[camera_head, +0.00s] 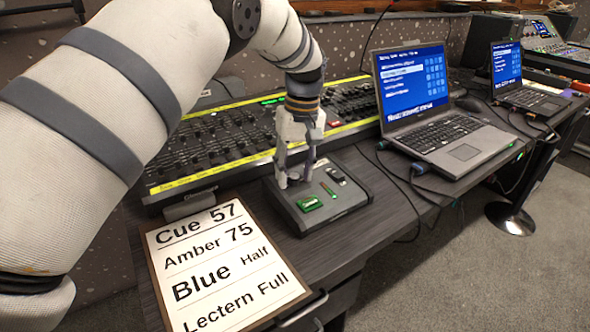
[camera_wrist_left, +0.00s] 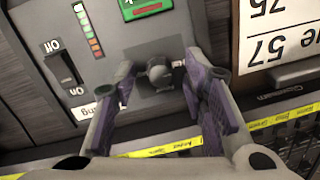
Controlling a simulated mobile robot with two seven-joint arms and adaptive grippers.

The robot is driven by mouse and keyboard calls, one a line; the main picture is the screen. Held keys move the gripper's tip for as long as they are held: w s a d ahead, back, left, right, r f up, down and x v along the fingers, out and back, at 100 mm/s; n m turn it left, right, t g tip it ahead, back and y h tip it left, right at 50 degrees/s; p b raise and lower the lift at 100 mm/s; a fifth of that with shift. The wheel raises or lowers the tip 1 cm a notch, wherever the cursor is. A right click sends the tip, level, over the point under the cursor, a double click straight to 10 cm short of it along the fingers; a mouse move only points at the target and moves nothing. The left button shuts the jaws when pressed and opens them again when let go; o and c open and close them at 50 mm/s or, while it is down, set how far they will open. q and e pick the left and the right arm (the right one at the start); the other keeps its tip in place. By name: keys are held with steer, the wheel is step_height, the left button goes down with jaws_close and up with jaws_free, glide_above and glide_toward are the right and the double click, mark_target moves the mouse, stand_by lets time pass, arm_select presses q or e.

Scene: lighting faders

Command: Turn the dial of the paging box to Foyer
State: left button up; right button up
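The paging box (camera_head: 345,203) is a grey box with a sloping top near the desk's front edge. It carries a green button (camera_head: 309,203), a level strip (camera_head: 329,190) and an On/Off switch (camera_wrist_left: 62,66). Its dark round dial (camera_wrist_left: 159,73) shows in the left wrist view, with the box's dial face partly covered. My left gripper (camera_head: 296,178) points down over the box. Its two fingers (camera_wrist_left: 158,80) are open, one on each side of the dial, with a visible gap to it. The Foyer mark and the dial's pointer cannot be made out. My right gripper is not in view.
A long fader console (camera_head: 215,145) with yellow label strips lies behind the box. A cue sheet (camera_head: 222,262) lies at the front left. An open laptop (camera_head: 440,130) stands to the right, with cables (camera_head: 415,185) between it and the box. A second laptop (camera_head: 530,95) is farther right.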

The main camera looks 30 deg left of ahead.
arm_select(q)
steer(key=shift+c, duration=0.3)
jaws_close()
steer(key=shift+m, duration=0.3)
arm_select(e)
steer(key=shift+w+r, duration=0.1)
arm_select(q)
steer(key=m, duration=0.3)
steer(key=shift+r+m+y+p, duration=0.1)
steer(key=shift+m+y+p, duration=0.2)
steer(key=shift+m+p, duration=0.1)
steer(key=m, duration=0.4)
steer(key=shift+m+y+p, duration=0.3)
steer(key=shift+p, duration=0.05)
steer(key=m, duration=0.4)
steer(key=shift+s+y+p, duration=0.1)
steer(key=shift+y+p, duration=0.2)
steer(key=shift+m+t, duration=0.3)
steer(key=shift+m, duration=2)
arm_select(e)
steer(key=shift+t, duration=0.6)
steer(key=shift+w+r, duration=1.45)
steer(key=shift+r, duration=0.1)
arm_select(q)
steer(key=shift+p, duration=0.3)
